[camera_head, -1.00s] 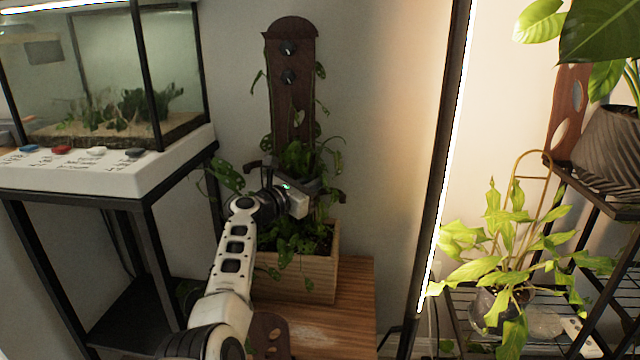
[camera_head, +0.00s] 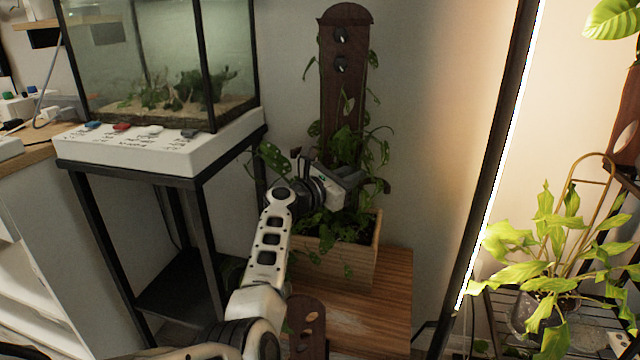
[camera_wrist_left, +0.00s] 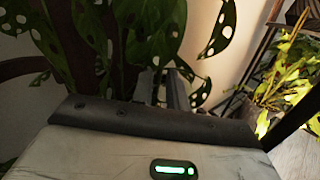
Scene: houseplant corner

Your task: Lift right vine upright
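A trailing vine with holed green leaves (camera_head: 346,145) climbs a tall dark wooden board (camera_head: 342,95) that stands upright in a wooden planter (camera_head: 335,262). Some stems hang to the left and right of the board. My left gripper (camera_head: 352,178) is in front of the board's lower part, among the leaves just above the planter. In the left wrist view, vine leaves (camera_wrist_left: 222,32) hang close beyond the two grey fingers (camera_wrist_left: 164,88). The fingers stand close together, and I cannot tell whether a stem is between them. My right gripper is out of view.
A glass tank (camera_head: 165,60) on a white-topped black stand (camera_head: 155,150) is close to the left of my arm. The planter stands on a wooden bench (camera_head: 385,300). A dark slanted post (camera_head: 490,170) and a yellow-green plant (camera_head: 545,260) are to the right.

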